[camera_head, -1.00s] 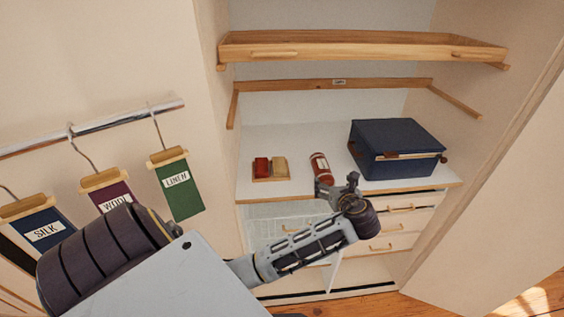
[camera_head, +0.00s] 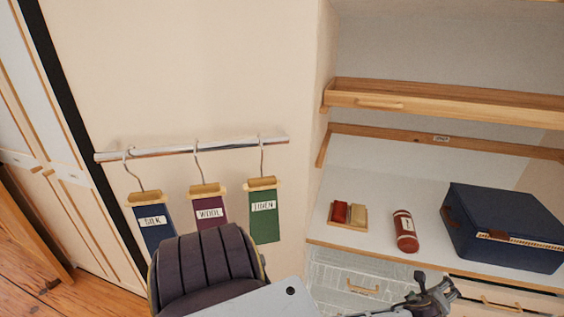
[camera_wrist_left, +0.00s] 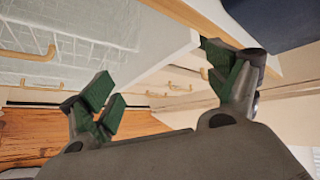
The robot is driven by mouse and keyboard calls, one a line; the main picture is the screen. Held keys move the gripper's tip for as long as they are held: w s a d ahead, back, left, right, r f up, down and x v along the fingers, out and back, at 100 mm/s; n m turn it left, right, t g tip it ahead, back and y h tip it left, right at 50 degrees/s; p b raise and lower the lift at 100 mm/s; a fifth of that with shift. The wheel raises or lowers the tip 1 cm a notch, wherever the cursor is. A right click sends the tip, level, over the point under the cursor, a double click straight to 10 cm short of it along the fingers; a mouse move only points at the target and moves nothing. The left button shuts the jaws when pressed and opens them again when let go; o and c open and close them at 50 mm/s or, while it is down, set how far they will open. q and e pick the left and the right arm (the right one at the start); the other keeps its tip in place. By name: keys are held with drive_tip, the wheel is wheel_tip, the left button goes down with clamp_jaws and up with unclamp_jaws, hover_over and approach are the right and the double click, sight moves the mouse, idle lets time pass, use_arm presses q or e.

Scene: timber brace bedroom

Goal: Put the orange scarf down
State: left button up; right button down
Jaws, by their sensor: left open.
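I see nothing I can name for sure as an orange scarf. A rust-red roll with a pale label (camera_head: 405,231) lies on the white counter; I cannot tell if it is a scarf. My left gripper (camera_head: 436,296) is at the bottom of the head view, in front of the counter's front edge and nearer than the roll. In the left wrist view the left gripper (camera_wrist_left: 160,78) has its green-padded fingers spread apart with nothing between them. My right gripper is not in view.
A small wooden tray (camera_head: 334,222) with red and tan items and a navy box (camera_head: 505,228) stand on the counter (camera_head: 370,180). A wooden shelf tray (camera_head: 440,104) is above. A wall rail (camera_head: 225,146) holds hanging silk, wool and linen tags. Drawers (camera_head: 500,300) are below.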

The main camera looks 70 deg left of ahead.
use_arm(q)
drive_tip(key=s+f+n+g+h, duration=0.1)
drive_tip(key=s+f+n, duration=0.3)
drive_tip(key=f, duration=0.7)
drive_tip(key=s+f+n+g+h, duration=0.15)
drive_tip(key=s+f, duration=0.45)
drive_tip(key=f, duration=0.6)
drive_tip(key=s+f+n+g+h, duration=0.1)
drive_tip(key=s+f+n+g, duration=0.3)
drive_tip(key=f, duration=0.7)
drive_tip(key=s+a+f+n+g, duration=0.1)
drive_tip(key=s+f+n, duration=0.1)
drive_tip(key=s+f, duration=0.5)
drive_tip(key=s+a+f+n+g, duration=0.1)
drive_tip(key=s+f+n, duration=0.2)
drive_tip(key=s, duration=1.5)
drive_tip(key=s+a+f+n+g, duration=0.1)
drive_tip(key=s+f+n, duration=0.2)
drive_tip(key=s+f, duration=0.7)
drive_tip(key=s, duration=0.3)
drive_tip(key=shift+s+a+f, duration=0.2)
drive_tip(key=shift+s+f, duration=0.15)
drive_tip(key=shift+f, duration=0.05)
drive_tip(key=shift+f, duration=0.1)
drive_tip(key=shift+f+b, duration=1.1)
drive_tip(key=shift+b, duration=0.1)
